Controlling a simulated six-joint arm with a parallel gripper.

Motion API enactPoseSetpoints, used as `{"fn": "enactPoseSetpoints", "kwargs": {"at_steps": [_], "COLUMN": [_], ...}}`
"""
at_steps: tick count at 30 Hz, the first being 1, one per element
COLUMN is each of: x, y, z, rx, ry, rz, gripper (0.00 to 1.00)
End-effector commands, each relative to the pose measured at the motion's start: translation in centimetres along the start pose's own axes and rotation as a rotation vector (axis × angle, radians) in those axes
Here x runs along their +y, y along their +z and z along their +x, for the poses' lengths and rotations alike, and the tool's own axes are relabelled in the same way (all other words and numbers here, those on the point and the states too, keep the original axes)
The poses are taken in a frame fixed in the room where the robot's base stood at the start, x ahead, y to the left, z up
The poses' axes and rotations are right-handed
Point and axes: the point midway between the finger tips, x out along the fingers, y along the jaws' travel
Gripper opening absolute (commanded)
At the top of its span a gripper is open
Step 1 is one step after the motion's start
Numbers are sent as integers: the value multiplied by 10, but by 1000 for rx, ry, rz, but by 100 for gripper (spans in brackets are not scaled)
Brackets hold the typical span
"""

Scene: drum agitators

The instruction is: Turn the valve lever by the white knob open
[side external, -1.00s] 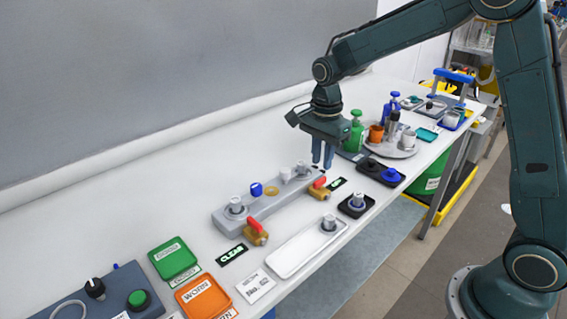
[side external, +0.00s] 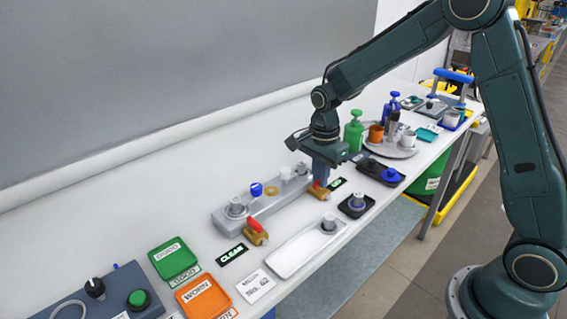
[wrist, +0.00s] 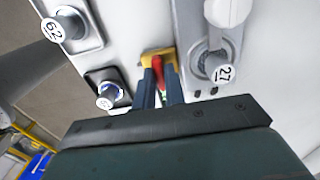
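The valve by the white knob has a red lever (side external: 316,184) on a brass body (side external: 320,194), at the right end of the long grey block (side external: 262,209). My gripper (side external: 320,180) is low over this valve. In the wrist view, the fingers of my gripper (wrist: 158,92) stand on either side of the red lever (wrist: 158,70). Whether they press on it cannot be told. The white knob (side external: 285,173) stands on the block, left of the gripper. A grey post marked 27 (wrist: 217,67) is close beside the fingers. A second red lever (side external: 255,225) is at the block's left end.
A white tray (side external: 300,252) lies nearer the front edge. Green bottle (side external: 354,130) and round tray (side external: 393,151) stand behind right. A CLEAR label (side external: 231,254) lies left.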

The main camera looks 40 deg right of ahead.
Motion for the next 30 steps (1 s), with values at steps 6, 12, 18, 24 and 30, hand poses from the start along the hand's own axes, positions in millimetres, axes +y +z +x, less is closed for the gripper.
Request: {"fn": "enactPoseSetpoints", "kwargs": {"at_steps": [6, 12, 18, 24, 30], "x": [0, 0, 0, 0, 0], "y": [0, 0, 0, 0, 0], "z": [0, 0, -1, -1, -1], "rx": [0, 0, 0, 0, 0], "ry": [0, 0, 0, -1, -1], "rz": [-5, -44, -136, -286, -470], "gripper": [0, 0, 0, 0, 0]}}
